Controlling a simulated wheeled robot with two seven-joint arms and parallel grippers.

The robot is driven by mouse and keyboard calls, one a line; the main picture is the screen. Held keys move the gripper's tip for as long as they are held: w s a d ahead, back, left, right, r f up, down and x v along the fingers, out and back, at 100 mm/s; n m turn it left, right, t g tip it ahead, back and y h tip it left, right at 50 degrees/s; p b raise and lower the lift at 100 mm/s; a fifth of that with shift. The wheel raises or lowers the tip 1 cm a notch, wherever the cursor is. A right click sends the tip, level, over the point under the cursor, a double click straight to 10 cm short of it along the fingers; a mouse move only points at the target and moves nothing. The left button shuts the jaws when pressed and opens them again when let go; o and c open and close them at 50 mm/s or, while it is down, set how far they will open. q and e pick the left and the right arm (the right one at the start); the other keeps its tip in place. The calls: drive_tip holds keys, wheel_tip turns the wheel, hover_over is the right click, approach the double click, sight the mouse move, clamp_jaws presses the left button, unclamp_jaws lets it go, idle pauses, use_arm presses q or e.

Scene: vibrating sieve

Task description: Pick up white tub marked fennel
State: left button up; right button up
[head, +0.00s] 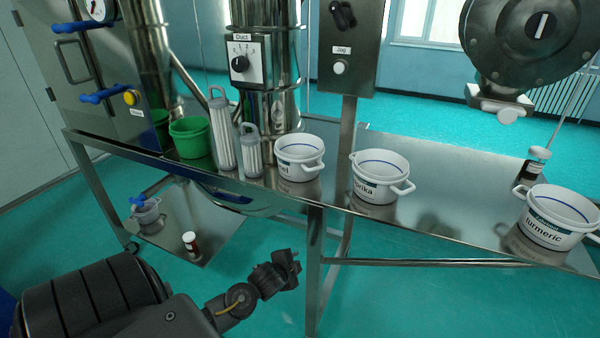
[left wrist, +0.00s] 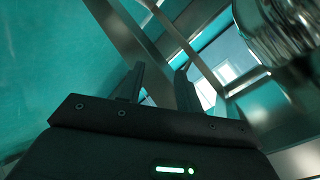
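Three white tubs with side handles stand on the steel table. The tub at left (head: 299,172) has a label of which I can read only the ending "el", which fits fennel. It stands to the right of two pleated cylinders. My left gripper (head: 291,268) is below and in front of the table edge, under that tub and apart from it. In the left wrist view its two fingers (left wrist: 158,88) are spread with nothing between them. No tub can be made out in the left wrist view. My right gripper is not in view.
A tub ending "rika" (head: 378,190) and a turmeric tub (head: 545,238) stand further right. Pleated cylinders (head: 223,140) and a green bucket (head: 190,140) are to the left. A table leg (head: 315,260) stands beside my left gripper. A steel column (head: 270,70) rises behind.

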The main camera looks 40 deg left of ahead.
use_arm(q)
drive_tip(key=r+m+t, duration=0.1)
drive_tip(key=r, duration=0.6)
drive_tip(key=w+d+r+m+t, duration=0.1)
drive_tip(key=r, duration=0.6)
drive_tip(key=r+t, duration=0.1)
drive_tip(key=r, duration=0.6)
drive_tip(key=shift+w+d+m+t+p, duration=0.15)
drive_tip(key=shift+d+m+t+p, duration=0.15)
drive_tip(key=shift+m, duration=0.1)
drive_tip(key=m+t, duration=0.2)
approach(320, 168)
drive_tip(key=p+x, duration=0.1)
drive_tip(key=x, duration=0.4)
drive_tip(key=shift+w+a, duration=0.1)
drive_tip(key=shift+w, duration=0.3)
drive_tip(key=shift+w+p, duration=0.3)
drive_tip(key=shift+p, duration=0.1)
drive_tip(key=p+x, duration=0.1)
drive_tip(key=x, duration=0.2)
drive_tip(key=shift+w+a+f, duration=0.1)
drive_tip(key=shift+w, duration=0.25)
drive_tip(key=shift+w+a+f, duration=0.1)
drive_tip(key=shift+w+f, duration=0.05)
drive_tip(key=shift+w, duration=0.25)
